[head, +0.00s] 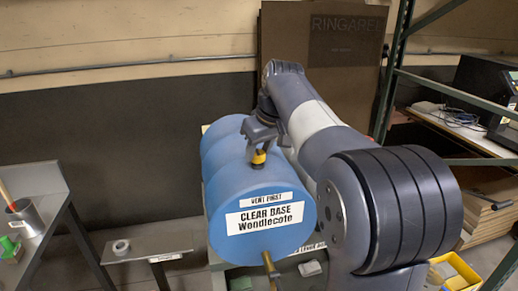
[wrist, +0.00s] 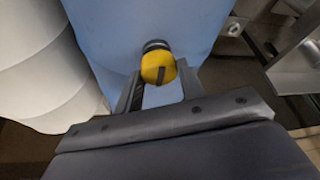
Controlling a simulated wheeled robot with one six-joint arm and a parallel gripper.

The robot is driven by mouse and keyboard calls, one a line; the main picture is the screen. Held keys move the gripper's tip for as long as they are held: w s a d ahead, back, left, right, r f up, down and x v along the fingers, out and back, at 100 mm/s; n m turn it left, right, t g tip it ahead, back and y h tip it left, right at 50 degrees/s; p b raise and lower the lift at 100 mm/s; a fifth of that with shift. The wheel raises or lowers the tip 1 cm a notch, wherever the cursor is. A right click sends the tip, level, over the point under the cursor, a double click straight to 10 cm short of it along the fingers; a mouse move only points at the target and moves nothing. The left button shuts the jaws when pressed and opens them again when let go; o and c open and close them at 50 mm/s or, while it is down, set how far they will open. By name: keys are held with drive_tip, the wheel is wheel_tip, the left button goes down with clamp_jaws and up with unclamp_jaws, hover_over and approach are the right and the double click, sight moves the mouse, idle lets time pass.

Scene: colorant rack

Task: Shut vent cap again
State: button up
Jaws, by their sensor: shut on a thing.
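The vent cap (wrist: 158,68) is a round yellow cap with a dark bar across its top and a black collar beneath it. It sits on the upper side of a blue drum (head: 222,190) lying on its side. My gripper (wrist: 159,82) is shut on the cap, one finger on each side of it. In the head view, the cap (head: 258,157) shows below my gripper. The drum's front end carries the labels VENT FIRST and CLEAR BASE Wondlecote. I cannot tell how far the cap is turned or seated.
A brass tap (head: 268,262) is low on the drum's front. A grey table (head: 150,243) at left bears a small ring-shaped part (head: 121,247). A metal cup (head: 23,215) stands on the far-left bench. Green-framed shelving (head: 450,135) is at right. White rounded drums (wrist: 40,60) are left in the wrist view.

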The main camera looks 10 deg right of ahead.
drive_tip(key=m+p, duration=0.1)
drive_tip(key=m, duration=0.1)
drive_tip(key=m+h+p, duration=0.1)
drive_tip(key=shift+a+r+m+t+h, duration=0.2)
drive_tip(key=shift+m+t+h, duration=0.1)
drive_tip(key=shift+m, duration=0.1)
drive_tip(key=m+h+p, duration=0.1)
drive_tip(key=m, duration=0.1)
drive_tip(key=m+h+p, duration=0.1)
drive_tip(key=m+p, duration=0.1)
drive_tip(key=m, duration=0.1)
drive_tip(key=shift+a, duration=0.1)
drive_tip(key=m+p, duration=0.1)
drive_tip(key=m, duration=0.1)
drive_tip(key=m+g+h+p, duration=0.1)
drive_tip(key=m, duration=0.1)
drive_tip(key=shift+w+m+h, duration=0.1)
drive_tip(key=shift+m+h, duration=0.2)
drive_tip(key=shift+m, duration=0.1)
drive_tip(key=shift+a+f+m+g+h+p, duration=0.15)
drive_tip(key=shift+m+g+p, duration=0.35)
drive_tip(key=shift+m, duration=0.5)
drive_tip(key=shift+d+m+g+h+p, duration=0.1)
drive_tip(key=shift+m+g+h+p, duration=0.25)
drive_tip(key=shift+m, duration=0.95)
drive_tip(key=o, duration=1)
